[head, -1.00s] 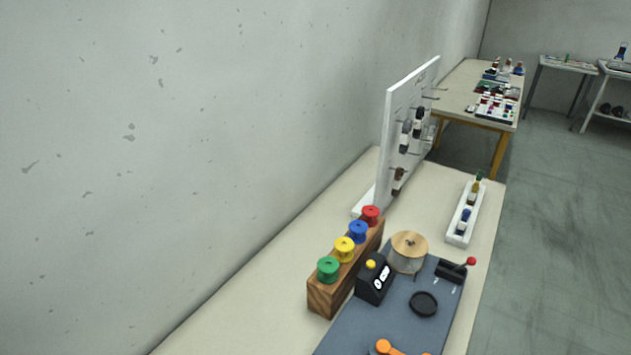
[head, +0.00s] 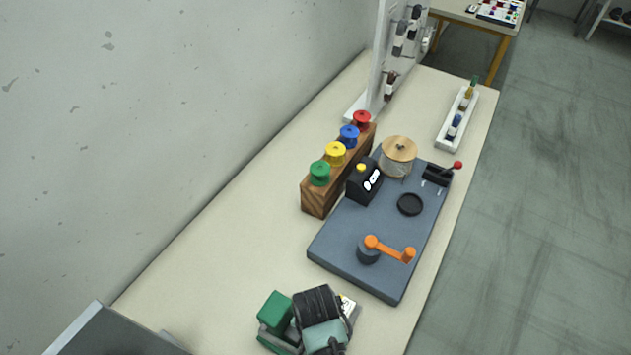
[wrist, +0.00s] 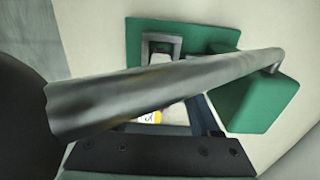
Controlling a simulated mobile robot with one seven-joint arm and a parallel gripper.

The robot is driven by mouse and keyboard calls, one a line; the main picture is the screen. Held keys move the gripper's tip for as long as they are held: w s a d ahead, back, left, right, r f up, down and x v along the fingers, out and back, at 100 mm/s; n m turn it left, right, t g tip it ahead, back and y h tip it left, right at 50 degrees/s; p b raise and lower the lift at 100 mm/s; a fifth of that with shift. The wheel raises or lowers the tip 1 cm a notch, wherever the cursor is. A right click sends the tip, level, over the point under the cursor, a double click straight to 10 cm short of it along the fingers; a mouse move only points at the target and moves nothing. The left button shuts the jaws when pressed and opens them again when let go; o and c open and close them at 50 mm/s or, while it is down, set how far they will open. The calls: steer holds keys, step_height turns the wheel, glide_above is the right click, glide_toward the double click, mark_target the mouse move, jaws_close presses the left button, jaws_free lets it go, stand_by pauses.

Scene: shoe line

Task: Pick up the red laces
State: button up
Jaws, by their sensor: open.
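A dark red lace bundle (head: 389,86) hangs low on the white pegboard (head: 378,70) at the top of the head view. It is small there, and its laces cannot be told apart. Neither red thing shows in the wrist view. My gripper (wrist: 160,147) shows only in part, as a dark bolted piece low in the wrist view. It is open and holds nothing that I can see. It is over the green equipment, well apart from the pegboard.
A grey mat (head: 335,240) bears an orange crank (head: 388,247). A green block (head: 275,311) is near the front. The table's left side (head: 220,230) is clear.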

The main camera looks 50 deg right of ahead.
steer(key=shift+f, duration=0.9)
jaws_close()
